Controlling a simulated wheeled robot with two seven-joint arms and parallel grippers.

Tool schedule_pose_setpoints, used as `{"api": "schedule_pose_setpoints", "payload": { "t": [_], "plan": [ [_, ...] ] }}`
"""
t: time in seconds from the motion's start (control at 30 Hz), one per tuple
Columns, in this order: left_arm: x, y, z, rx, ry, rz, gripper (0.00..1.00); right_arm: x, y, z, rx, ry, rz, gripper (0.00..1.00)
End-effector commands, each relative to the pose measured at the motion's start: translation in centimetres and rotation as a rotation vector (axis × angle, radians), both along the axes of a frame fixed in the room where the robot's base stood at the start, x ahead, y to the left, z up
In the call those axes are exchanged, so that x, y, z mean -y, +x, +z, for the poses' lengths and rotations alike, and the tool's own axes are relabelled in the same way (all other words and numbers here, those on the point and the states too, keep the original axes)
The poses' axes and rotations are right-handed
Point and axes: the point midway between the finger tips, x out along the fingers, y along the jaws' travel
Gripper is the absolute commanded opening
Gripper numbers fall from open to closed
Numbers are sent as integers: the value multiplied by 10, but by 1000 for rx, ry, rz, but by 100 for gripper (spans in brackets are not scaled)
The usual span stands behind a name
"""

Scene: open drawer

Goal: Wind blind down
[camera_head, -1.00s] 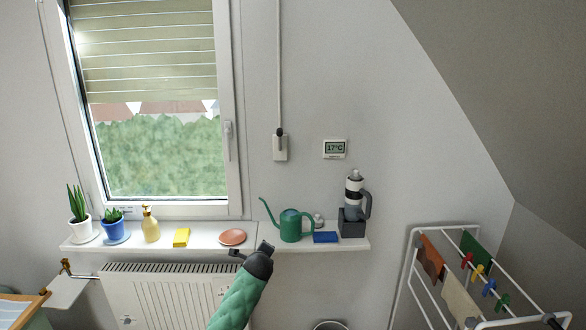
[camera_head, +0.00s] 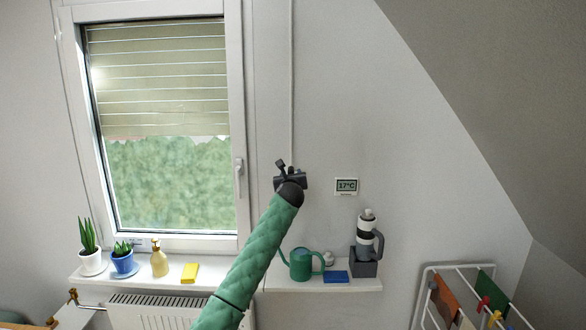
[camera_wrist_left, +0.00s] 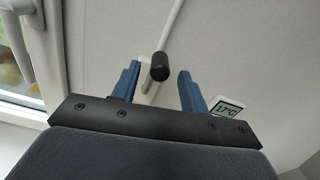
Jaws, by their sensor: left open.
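The beige slatted blind (camera_head: 165,85) covers the upper part of the window, and its lower edge hangs level. Green foliage shows through the glass below it. My left gripper (camera_head: 281,168) is at the wall right of the window and hides the white winder box in the head view. In the left wrist view, my open left gripper (camera_wrist_left: 158,71) has its blue fingers on either side of the black winder knob (camera_wrist_left: 160,67), with gaps on both sides. Part of the white winder (camera_wrist_left: 149,92) shows behind. A thin pale rod or cord (camera_head: 291,80) runs up the wall above the gripper. My right gripper is out of view.
A thermostat (camera_head: 346,187) is right of my gripper. A drying rack (camera_head: 432,270) stands lower right.

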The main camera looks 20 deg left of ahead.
Motion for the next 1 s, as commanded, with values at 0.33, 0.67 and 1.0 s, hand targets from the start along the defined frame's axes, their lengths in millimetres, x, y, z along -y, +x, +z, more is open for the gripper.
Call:
{"api": "schedule_pose_setpoints", "payload": {
  "t": [0.33,0.67,1.0],
  "plan": [
    [-13,45,3,-2,-3,1,44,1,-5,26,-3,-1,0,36],
    [-17,59,0,-2,-3,1,44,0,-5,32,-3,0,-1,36],
    [-17,59,-1,-1,-2,0,17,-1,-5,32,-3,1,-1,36]
  ]
}}
